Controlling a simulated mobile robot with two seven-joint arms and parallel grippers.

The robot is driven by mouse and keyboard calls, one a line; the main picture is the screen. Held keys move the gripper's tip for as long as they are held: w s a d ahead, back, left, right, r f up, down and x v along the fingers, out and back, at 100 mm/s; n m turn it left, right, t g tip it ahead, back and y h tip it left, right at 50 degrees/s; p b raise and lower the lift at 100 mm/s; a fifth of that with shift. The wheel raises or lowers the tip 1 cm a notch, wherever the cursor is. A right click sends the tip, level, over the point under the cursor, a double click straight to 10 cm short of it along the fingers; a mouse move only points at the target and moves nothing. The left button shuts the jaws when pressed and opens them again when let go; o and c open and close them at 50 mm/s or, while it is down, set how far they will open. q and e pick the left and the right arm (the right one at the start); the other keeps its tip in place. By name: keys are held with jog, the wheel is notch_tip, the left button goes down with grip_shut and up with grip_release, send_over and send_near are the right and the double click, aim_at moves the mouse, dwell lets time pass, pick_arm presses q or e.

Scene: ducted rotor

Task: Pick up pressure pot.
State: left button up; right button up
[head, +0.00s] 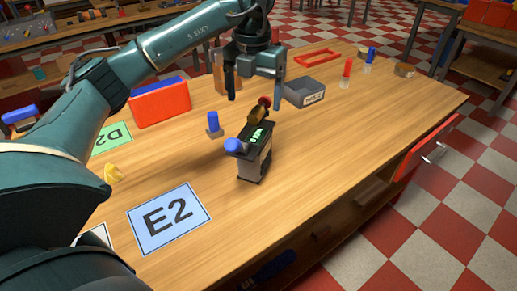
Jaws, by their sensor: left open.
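A small dark box (254,163) with green lit marks on its top stands on the wooden table, right of the E2 card. A blue knob (235,145) is at its left end. A brass-coloured cylinder with a red end (258,114) is at its far end; I cannot tell if it is joined to the box. I cannot tell for certain which part is the pressure pot. My left gripper (255,97) points down with its fingers apart, above and just behind the brass cylinder, holding nothing visible. My right gripper is out of view.
A blue-topped peg (213,124) stands left of the box. A grey labelled bin (304,92) is behind right, and a red bin (160,104) back left. The E2 card (170,217) lies in front left. The table right of the box is clear. A red drawer (428,146) sticks out.

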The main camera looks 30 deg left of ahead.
aim_at(255, 129)
pick_arm(q)
notch_tip(255, 129, down, 12)
jog(key=shift+d+r+p, duration=0.1)
jog(key=shift+p, duration=0.2)
jog(key=shift+c, duration=0.5)
jog(key=c, duration=1.3)
jog(key=shift+o, duration=0.2)
